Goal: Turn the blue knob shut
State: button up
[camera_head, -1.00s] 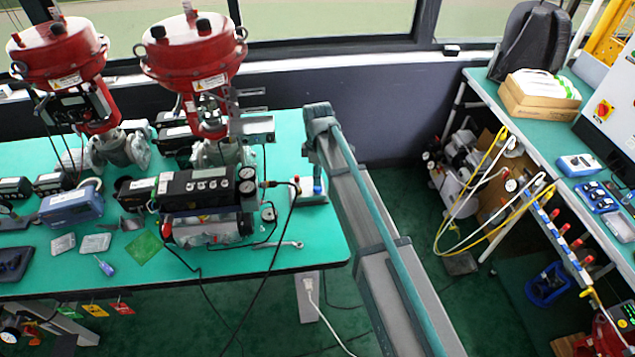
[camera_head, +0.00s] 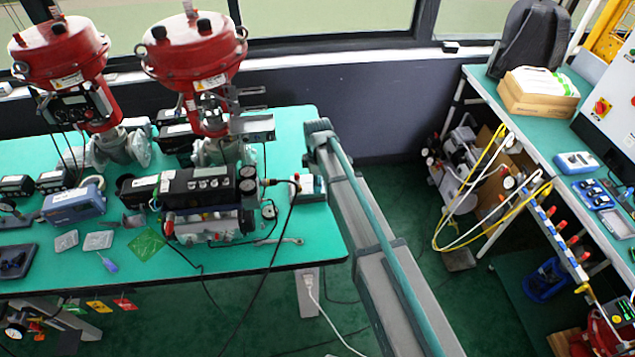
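The valve positioner (camera_head: 185,187), a black unit with gauges on its right end, sits on the green-topped table (camera_head: 300,225) in front of a red valve actuator (camera_head: 195,50). I cannot pick out a blue knob for certain at this size. A small box with a red part (camera_head: 312,188) stands to the right of the positioner, partly beside my arm. My long grey arm link (camera_head: 365,220) runs from the bottom of the picture up to the table's right end. My gripper is not visible.
A second red actuator (camera_head: 60,48) stands at the left. A blue instrument (camera_head: 73,205), a green card (camera_head: 147,243) and a wrench (camera_head: 278,241) lie on the table. A black cable (camera_head: 270,270) hangs over its front edge. Another bench (camera_head: 520,105) stands at the right.

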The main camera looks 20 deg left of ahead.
grip_shut()
jog(key=shift+m, duration=0.3)
jog(key=shift+f+m+b, duration=0.1)
jog(key=shift+m+b, duration=0.55)
jog(key=shift+m, duration=0.15)
jog(key=m+b, duration=0.2)
jog(key=m, duration=0.4)
jog(key=m+b, duration=0.1)
jog(key=m, duration=0.3)
jog(key=shift+m, duration=0.4)
jog(key=shift+m+b, duration=0.55)
jog(key=shift+m, duration=1.95)
